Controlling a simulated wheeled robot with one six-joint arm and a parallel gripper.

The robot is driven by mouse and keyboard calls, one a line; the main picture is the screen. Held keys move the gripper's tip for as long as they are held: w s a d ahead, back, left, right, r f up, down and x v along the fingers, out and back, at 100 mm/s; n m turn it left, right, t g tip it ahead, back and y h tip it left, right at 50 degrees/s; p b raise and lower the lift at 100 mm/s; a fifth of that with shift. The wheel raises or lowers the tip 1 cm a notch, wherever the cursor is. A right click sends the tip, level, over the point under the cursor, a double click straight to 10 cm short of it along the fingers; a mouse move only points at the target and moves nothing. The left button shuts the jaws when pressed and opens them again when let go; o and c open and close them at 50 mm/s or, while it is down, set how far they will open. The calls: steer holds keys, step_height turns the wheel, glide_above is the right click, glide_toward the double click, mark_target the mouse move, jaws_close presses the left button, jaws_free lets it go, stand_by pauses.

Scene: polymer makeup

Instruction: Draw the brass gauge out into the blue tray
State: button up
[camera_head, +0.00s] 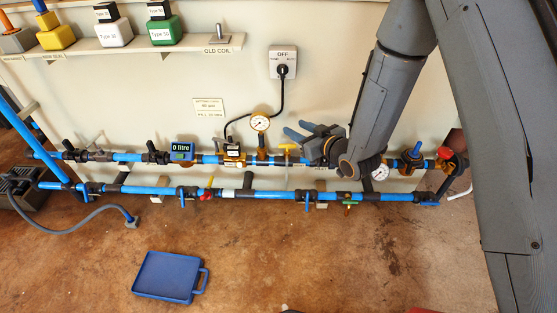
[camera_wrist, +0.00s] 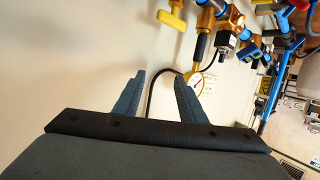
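A round white-faced gauge (camera_head: 260,123) stands upright on a brass stem above the upper blue pipe. In the wrist view, the gauge (camera_wrist: 196,82) shows beyond my right-hand finger, which partly covers it. A second white dial (camera_head: 382,171) sits lower on the pipe to the right, partly behind my arm. My gripper (camera_head: 294,130) is in front of the wall, a little right of the upright gauge. Its two fingers (camera_wrist: 160,76) are apart, with nothing held between them. The blue tray (camera_head: 168,276) lies on the floor, well below and left, and looks empty.
Two blue pipe runs with valves cross the wall. A yellow-handled valve (camera_head: 288,147) is close below my gripper. A black cable hangs from the OFF switch box (camera_head: 283,63) to a solenoid (camera_head: 232,149). A shelf (camera_head: 150,46) holds containers.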

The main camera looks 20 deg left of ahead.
mark_target(263, 138)
steer(key=s+a+f+n+y+b, duration=0.1)
steer(key=s+a+f+y+b, duration=0.2)
steer(key=a+f+y+b, duration=0.25)
steer(key=shift+n+g+h, duration=0.3)
steer(key=shift+g+h, duration=0.1)
steer(key=shift+h, duration=0.15)
steer(key=shift+f+b+x, duration=0.2)
steer(key=shift+b+x, duration=0.1)
steer(key=shift+x, duration=1.05)
steer(key=shift+f+b+x, duration=0.15)
steer(key=shift+b+x, duration=0.1)
steer(key=shift+x, duration=1.15)
steer(key=shift+f+b+x, duration=0.2)
steer(key=shift+b+x, duration=0.1)
steer(key=shift+x, duration=1.05)
steer(key=shift+s, duration=0.1)
jaws_close()
